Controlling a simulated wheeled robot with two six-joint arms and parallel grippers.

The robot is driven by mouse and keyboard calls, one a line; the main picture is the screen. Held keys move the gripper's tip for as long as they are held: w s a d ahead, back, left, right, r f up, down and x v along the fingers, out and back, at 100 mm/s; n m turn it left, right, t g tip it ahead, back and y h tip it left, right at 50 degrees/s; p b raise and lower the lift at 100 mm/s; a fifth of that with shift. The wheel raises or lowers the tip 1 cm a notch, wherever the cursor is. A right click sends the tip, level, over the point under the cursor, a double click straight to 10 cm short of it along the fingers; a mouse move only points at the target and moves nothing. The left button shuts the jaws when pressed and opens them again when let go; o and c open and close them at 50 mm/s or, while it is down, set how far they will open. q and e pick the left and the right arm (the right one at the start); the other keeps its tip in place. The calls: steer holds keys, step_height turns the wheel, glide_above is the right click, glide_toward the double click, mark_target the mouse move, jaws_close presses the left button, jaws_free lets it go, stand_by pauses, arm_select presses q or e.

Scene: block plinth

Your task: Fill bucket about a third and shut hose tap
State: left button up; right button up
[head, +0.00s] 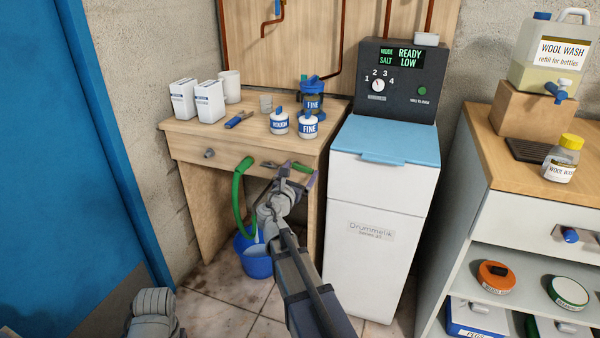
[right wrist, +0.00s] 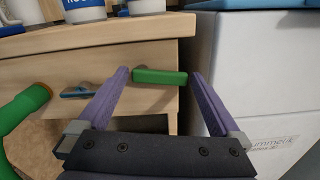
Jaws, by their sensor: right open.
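The green tap lever (right wrist: 160,77) lies roughly level across the wooden front in the right wrist view, between my right fingers. My right gripper (head: 295,174) is open around it, with a gap on both sides. The green hose (head: 239,200) bends down from the wooden front towards the blue bucket (head: 252,264) on the floor. A pale streak like running water shows at the hose's lower end, over the bucket. Pale water seems to show inside, but its level is hard to judge. My arm hides part of the bucket's surroundings. My left gripper's fingers are out of view.
The wooden bench (head: 190,136) holds white boxes, a cup and blue-lidded jars. A white machine (head: 375,230) stands close on the right of the lever. A shelf unit (head: 500,190) is further right, a blue door (head: 70,140) at left. Tiled floor is free before the bucket.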

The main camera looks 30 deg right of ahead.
steer(key=c, duration=1.1)
steer(key=shift+o, duration=0.2)
steer(key=shift+f+m, duration=0.1)
steer(key=shift+m, duration=0.2)
steer(key=m, duration=0.1)
steer(key=m+b, duration=0.1)
steer(key=m, duration=0.1)
steer(key=shift+w+f, duration=0.1)
steer(key=shift+f, duration=0.25)
steer(key=m, duration=0.4)
steer(key=shift+w+a+f+b, duration=0.2)
steer(key=shift+f+b, duration=0.15)
steer(key=m, duration=0.4)
steer(key=shift+w+a+f, duration=0.2)
steer(key=shift+w+a+f+m+b, duration=0.1)
steer(key=shift+w+a+m+b, duration=0.05)
steer(key=shift+m, duration=0.9)
steer(key=shift+w+a+f+m+b, duration=0.1)
steer(key=shift+w+m+b, duration=0.05)
steer(key=shift+m, duration=0.9)
